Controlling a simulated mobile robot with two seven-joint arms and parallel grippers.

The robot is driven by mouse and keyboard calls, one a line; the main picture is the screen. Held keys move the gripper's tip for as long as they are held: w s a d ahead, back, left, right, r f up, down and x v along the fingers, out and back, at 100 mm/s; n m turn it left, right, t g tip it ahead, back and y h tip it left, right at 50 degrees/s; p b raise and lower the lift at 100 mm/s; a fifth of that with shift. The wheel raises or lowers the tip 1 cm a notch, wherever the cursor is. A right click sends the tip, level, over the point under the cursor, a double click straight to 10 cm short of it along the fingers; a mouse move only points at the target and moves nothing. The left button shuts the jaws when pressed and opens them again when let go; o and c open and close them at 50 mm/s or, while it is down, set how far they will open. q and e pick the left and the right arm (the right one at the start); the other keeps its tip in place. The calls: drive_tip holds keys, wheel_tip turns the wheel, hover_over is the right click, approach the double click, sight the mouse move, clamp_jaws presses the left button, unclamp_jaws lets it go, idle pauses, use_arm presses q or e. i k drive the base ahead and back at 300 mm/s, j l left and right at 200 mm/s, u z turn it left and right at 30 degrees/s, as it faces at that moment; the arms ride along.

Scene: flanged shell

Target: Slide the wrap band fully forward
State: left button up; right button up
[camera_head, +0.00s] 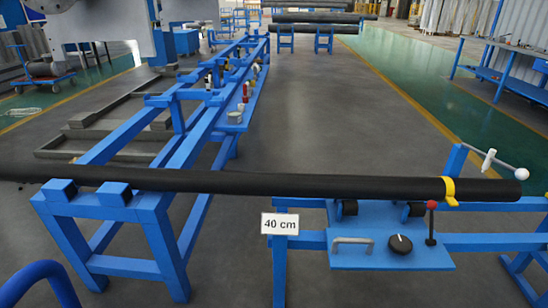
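A yellow wrap band (450,190) sits around a long black tube (250,183), close to the tube's right end. The band's lower end hangs a little below the tube. The tube lies level across the view, resting on a blue stand at the left and on dark rollers (415,210) at the right. A short length of tube shows to the right of the band. The back of the band is hidden. Neither of my grippers is in view, and nothing is seen touching the band.
A blue panel (385,250) below the tube carries a grey handle (352,241), a black knob (400,244) and a red-topped lever (431,222) near the band. A white rod with a ball (505,165) stands behind the tube's right end. A "40 cm" sign (280,223) hangs left of the panel.

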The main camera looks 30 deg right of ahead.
sight(450, 198)
drive_tip(key=k+j+z, duration=0.15)
drive_tip(key=z, duration=1.8)
drive_tip(key=i+j, duration=0.1)
drive_tip(key=i+l+z, duration=0.25)
drive_tip(key=z, duration=0.2)
drive_tip(key=l, duration=0.1)
